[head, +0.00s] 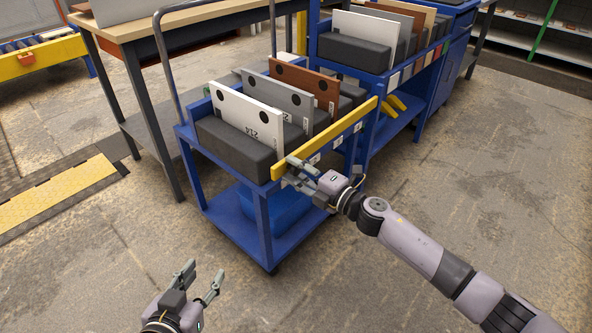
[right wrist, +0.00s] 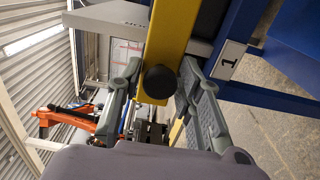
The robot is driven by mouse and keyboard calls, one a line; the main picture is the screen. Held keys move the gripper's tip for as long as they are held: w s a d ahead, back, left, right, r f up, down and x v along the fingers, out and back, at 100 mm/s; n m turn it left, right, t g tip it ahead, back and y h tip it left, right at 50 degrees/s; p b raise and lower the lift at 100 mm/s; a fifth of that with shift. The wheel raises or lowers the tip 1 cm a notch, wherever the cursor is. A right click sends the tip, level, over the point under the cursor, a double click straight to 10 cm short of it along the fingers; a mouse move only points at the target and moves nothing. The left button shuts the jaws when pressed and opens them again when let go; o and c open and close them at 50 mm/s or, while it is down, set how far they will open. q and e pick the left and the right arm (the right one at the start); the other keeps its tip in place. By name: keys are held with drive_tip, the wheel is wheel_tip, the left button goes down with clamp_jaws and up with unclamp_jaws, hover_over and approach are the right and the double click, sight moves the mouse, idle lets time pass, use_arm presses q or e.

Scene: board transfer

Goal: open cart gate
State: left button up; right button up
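The blue cart (head: 262,215) stands in the middle of the head view. Its gate is a yellow bar (head: 340,132) lying along the top of the cart's right side, in front of the boards. My right gripper (head: 294,174) is at the near end of this bar. In the right wrist view the yellow bar (right wrist: 168,45), with a dark round knob, lies between my two fingers. The fingers are apart, with a narrow gap visible beside the bar; firm contact is not evident. My left gripper (head: 203,272) is open and empty, low above the floor.
White (head: 240,113), grey (head: 275,97) and brown (head: 305,88) boards stand in dark foam blocks on the cart. A second blue rack (head: 372,78) with boards stands behind. A wooden-topped table (head: 128,24) is at the left. The floor at right is clear.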

clamp_jaws()
idle(0.3)
